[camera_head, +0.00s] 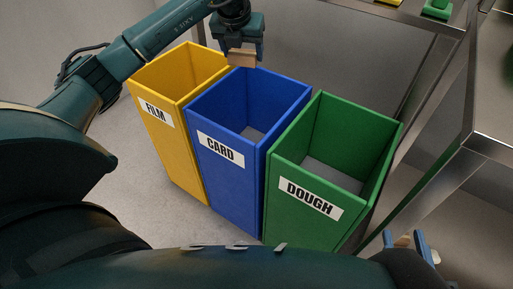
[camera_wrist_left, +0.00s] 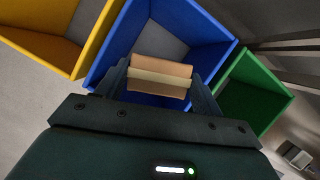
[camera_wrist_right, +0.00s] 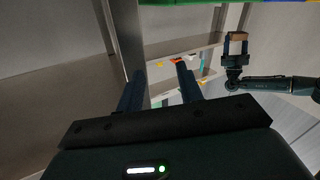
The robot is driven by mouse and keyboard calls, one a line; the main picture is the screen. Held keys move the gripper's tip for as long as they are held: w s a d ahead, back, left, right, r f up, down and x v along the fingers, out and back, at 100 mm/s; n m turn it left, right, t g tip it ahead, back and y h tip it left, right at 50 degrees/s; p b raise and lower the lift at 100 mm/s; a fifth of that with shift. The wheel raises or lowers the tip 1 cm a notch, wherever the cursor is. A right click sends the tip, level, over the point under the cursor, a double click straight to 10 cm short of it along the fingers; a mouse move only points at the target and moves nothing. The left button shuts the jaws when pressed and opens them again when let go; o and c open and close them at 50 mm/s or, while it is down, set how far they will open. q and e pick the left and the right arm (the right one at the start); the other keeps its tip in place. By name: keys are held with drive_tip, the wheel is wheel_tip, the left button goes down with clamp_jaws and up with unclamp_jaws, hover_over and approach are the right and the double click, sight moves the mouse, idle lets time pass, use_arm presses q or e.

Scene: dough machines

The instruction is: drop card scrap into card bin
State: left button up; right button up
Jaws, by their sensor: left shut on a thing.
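The card scrap (camera_head: 241,58) is a small brown piece with a paler stripe across it, seen closely in the left wrist view (camera_wrist_left: 160,77). My left gripper (camera_head: 239,52) is shut on it. It holds the scrap above the back edge of the blue card bin (camera_head: 230,158), and in the left wrist view the bin's open mouth (camera_wrist_left: 207,30) lies behind the scrap. The bin is labelled CARD, and its visible floor is bare. My right gripper (camera_head: 409,243) is low at the right, fingers apart and empty in the right wrist view (camera_wrist_right: 160,85).
The yellow FILM bin (camera_head: 172,135) stands left of the card bin, and the green DOUGH bin (camera_head: 318,215) stands right of it. Metal table frames (camera_head: 440,85) rise at the right. Green and yellow items (camera_head: 437,8) sit on a metal surface at the top right.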

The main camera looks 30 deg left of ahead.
sight(242, 65)
use_arm(q)
wheel_tip(242, 65, down, 5)
drive_tip(key=b, duration=0.4)
drive_tip(key=shift+f+b, duration=0.45)
drive_tip(key=shift+f, duration=0.1)
use_arm(e)
drive_tip(key=shift+a+t+y, duration=0.5)
drive_tip(key=shift+a+y, duration=0.15)
drive_tip(key=shift+y, duration=0.25)
use_arm(q)
drive_tip(key=o, duration=1)
drive_tip(key=shift+r, duration=0.1)
drive_tip(key=p+v, duration=0.2)
drive_tip(key=v, duration=0.3)
drive_tip(key=shift+w+a, duration=0.1)
drive_tip(key=shift+w, duration=0.05)
drive_tip(key=p+v, duration=0.2)
drive_tip(key=v, duration=0.6)
use_arm(e)
drive_tip(key=shift+s+d+f+g+h, duration=0.1)
drive_tip(key=shift+d+g+h, duration=0.2)
drive_tip(key=shift+d+h, duration=0.3)
